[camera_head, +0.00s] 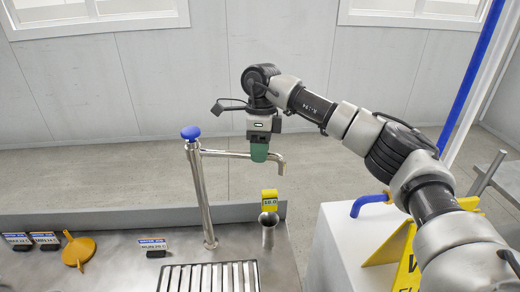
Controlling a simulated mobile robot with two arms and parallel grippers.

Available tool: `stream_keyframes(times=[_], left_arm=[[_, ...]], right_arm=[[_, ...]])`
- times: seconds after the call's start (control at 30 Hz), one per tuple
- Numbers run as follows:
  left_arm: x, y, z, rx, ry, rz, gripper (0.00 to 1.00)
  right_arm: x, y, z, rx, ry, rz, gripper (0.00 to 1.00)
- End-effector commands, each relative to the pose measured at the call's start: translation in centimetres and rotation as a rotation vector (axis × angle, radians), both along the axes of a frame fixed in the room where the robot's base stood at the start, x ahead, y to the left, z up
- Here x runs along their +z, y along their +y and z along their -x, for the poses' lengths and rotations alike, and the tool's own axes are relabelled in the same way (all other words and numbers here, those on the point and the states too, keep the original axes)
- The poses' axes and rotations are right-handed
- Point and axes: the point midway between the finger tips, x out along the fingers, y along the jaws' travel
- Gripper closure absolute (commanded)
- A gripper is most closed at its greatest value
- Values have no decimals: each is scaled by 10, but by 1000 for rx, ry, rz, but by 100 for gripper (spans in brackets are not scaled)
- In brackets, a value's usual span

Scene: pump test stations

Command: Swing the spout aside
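The spout (225,154) is a thin steel pipe reaching right from the top of an upright steel post (201,200), its tip bent downward. A blue knob (190,132) tops the post. My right gripper (260,152), with green fingertips, points down at the spout near its bent end. The fingertips overlap the pipe in the picture; I cannot tell whether they grip it or only touch it. A steel cup-like tube (268,230) stands below and a little left of the spout's tip. My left gripper is not in view.
A slotted drain grate (210,278) lies in the steel counter (110,270). A yellow funnel (78,250) and small label stands are at left. A yellow display marked 16.0 (270,201) stands behind the tube. A white cabinet (345,235) and yellow sign (408,265) are at right.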

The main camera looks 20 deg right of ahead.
Motion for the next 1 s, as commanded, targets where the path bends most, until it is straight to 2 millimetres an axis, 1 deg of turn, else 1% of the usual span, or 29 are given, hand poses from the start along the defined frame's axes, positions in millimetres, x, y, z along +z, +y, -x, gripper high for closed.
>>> stream_keyframes(times=[0.27,0.4,0.47,0.67,0.7,0.8,0.9,1.0], left_arm=[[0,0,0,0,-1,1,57],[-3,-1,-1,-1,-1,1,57],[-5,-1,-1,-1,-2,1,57],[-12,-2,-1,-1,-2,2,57],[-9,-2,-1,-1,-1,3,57],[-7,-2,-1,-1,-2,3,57],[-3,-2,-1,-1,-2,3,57],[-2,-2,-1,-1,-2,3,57]], right_arm=[[-1,1,0,2,2,-1,53],[6,0,-2,1,-1,-1,53],[14,-1,-3,2,-2,-1,53],[54,-5,-10,1,-3,-2,53],[65,-6,-11,0,-3,-1,53],[83,-8,-14,0,-2,0,53],[96,-9,-16,0,1,1,53],[103,-11,-17,1,1,-1,53]])
